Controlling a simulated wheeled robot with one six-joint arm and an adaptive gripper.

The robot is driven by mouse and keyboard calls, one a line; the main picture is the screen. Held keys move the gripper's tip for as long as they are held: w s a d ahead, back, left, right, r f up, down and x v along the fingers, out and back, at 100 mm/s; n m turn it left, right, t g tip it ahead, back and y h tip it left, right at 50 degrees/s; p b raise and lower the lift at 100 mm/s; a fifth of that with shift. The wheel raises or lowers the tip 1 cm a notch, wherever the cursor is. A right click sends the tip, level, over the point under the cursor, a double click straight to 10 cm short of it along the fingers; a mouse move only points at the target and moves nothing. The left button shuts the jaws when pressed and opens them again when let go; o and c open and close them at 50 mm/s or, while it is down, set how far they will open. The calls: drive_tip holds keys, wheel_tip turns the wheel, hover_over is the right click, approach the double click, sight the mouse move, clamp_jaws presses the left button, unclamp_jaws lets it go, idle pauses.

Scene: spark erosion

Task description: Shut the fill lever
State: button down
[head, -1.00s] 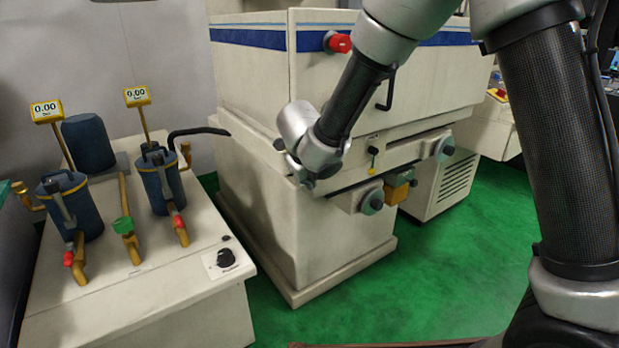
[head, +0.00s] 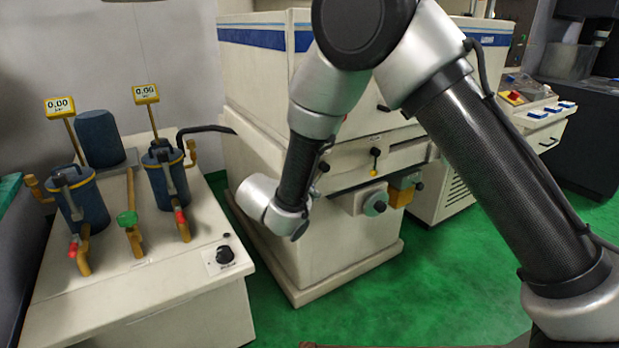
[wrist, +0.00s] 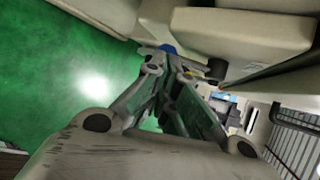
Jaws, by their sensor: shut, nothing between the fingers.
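A small lever with a yellow tip (head: 374,160) hangs down from a pale plate on the front of the white machine (head: 300,262). I cannot tell whether it is the fill lever; its label is too small to read. My arm crosses in front of the machine, and its wrist is to the left of and below this lever, apart from it in the picture. In the head view my gripper is hidden behind the wrist. In the wrist view my gripper (wrist: 168,62) is shut and empty, with its fingers pointing along the machine's side above green floor.
At left a white bench (head: 150,300) carries blue canisters (head: 78,205), pipes with red and green handles, and gauges reading 0.00. A round knob (head: 375,203) and a yellow block (head: 400,194) stick out from the machine front. Green floor (head: 440,285) is free in front.

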drive_tip(key=shift+w+d+f+n+t+h, duration=0.3)
drive_tip(key=shift+w+d+f+t+h, duration=0.15)
drive_tip(key=shift+d+f+t, duration=0.15)
drive_tip(key=shift+w+d+f+n+t+h, duration=0.3)
drive_tip(key=shift+w+d+f+t+h, duration=0.1)
drive_tip(key=shift+d+f+t+h, duration=0.2)
drive_tip(key=shift+w+d+f+n+t+h, duration=0.3)
drive_tip(key=shift+w+d+f+t+h, duration=0.15)
drive_tip(key=shift+d+f, duration=0.2)
drive_tip(key=shift+d, duration=0.1)
drive_tip(key=shift+s, duration=0.1)
drive_tip(key=f+v, duration=0.2)
drive_tip(key=v, duration=1.1)
drive_tip(key=shift+s+f, duration=0.3)
drive_tip(key=shift+s, duration=0.1)
